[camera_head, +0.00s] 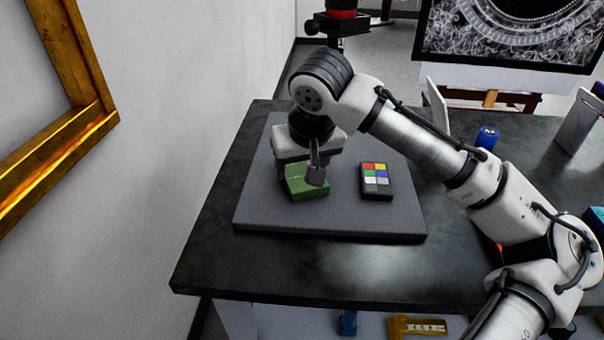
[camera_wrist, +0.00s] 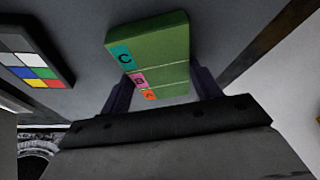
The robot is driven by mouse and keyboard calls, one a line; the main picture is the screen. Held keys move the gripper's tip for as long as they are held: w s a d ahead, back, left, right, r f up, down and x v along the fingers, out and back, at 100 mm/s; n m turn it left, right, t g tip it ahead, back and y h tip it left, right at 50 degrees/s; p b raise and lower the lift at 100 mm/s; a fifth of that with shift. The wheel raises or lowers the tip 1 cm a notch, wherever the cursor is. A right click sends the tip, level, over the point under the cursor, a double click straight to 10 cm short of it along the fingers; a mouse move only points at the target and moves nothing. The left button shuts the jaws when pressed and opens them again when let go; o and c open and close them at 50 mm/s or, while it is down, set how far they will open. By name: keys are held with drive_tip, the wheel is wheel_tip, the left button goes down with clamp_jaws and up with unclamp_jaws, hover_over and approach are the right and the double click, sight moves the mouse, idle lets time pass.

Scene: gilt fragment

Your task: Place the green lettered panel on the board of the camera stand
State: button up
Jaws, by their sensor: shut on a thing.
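The green lettered panel (camera_head: 300,187) is in my gripper (camera_head: 312,174), over the left part of the grey board (camera_head: 330,222). I cannot tell whether its underside touches the board. In the wrist view, the panel (camera_wrist: 165,50) sits between the two dark fingers of my gripper (camera_wrist: 162,88). Its left side carries blue, pink and orange squares with letters. My gripper is shut on it. The gripper body and wrist hide part of the panel and the board behind it in the head view.
A colour chart (camera_head: 376,180) lies on the board, right of the panel. The board rests on a black table (camera_head: 300,275). A blue can (camera_head: 487,137) stands farther right. A gilt frame (camera_head: 85,95) hangs on the left wall. The board's front strip is clear.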

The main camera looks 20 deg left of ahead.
drive_tip(key=shift+f, duration=0.1)
drive_tip(key=o, duration=1.1)
drive_tip(key=v, duration=1.2)
drive_tip(key=shift+s+p, duration=0.1)
drive_tip(key=shift+p, duration=0.3)
